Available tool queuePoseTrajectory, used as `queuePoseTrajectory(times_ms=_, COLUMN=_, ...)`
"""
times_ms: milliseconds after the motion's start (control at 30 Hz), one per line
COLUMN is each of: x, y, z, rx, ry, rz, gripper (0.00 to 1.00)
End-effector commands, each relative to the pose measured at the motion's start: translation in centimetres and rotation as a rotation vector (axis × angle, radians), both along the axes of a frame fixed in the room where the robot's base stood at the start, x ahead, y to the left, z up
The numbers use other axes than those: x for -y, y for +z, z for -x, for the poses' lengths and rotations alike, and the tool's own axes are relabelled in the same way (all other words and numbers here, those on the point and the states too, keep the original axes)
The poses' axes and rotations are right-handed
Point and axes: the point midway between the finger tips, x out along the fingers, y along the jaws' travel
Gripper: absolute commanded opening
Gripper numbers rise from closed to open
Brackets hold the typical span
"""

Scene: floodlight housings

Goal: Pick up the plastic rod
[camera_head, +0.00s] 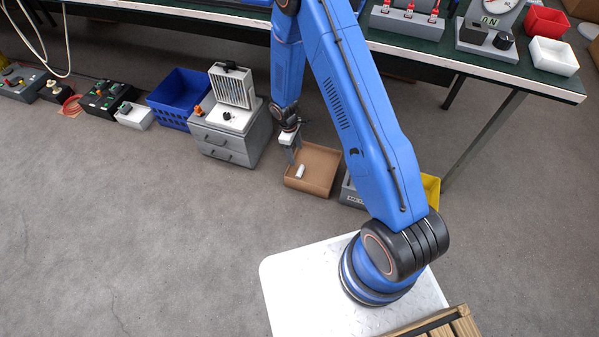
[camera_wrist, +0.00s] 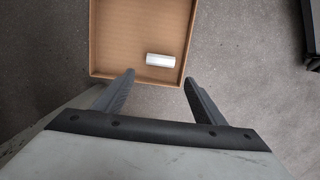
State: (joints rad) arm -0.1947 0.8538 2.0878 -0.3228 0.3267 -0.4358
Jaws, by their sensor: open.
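The plastic rod is a short white cylinder (camera_wrist: 160,60) lying on its side in a shallow brown cardboard box, near the box wall closest to my gripper in the wrist view. In the head view the white rod (camera_head: 300,171) shows inside the box (camera_head: 318,184) on the floor. My gripper (camera_wrist: 158,84) is open and empty, its two fingers apart. The rod appears between and beyond the fingertips in the wrist view. In the head view my gripper (camera_head: 293,160) hangs over the left part of the box; its height above the rod is hard to tell.
A grey drawer unit (camera_head: 224,140) stands left of the box, with a blue crate (camera_head: 180,95) beyond it. A grey item (camera_head: 350,192) and a yellow bin (camera_head: 431,188) are right of the box. A green-topped table (camera_head: 480,60) stands behind. The floor in front is clear.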

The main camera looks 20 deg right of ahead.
Motion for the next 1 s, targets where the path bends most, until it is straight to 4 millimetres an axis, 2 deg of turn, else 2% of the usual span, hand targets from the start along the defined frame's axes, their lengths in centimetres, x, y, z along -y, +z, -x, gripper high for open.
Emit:
queuePoseTrajectory(times_ms=100, x=0.3, y=-2.0, z=0.2, rx=-0.002, ry=0.001, rz=0.0, gripper=0.64)
queuePoseTrajectory(times_ms=333, x=0.7, y=-5.3, z=0.5, rx=-0.002, ry=0.001, rz=0.001, gripper=0.64)
queuePoseTrajectory(times_ms=667, x=0.9, y=-7.2, z=0.7, rx=-0.001, ry=-0.001, rz=0.0, gripper=0.64)
queuePoseTrajectory(times_ms=1000, x=1.4, y=-11.2, z=1.2, rx=0.001, ry=-0.001, rz=-0.001, gripper=0.64)
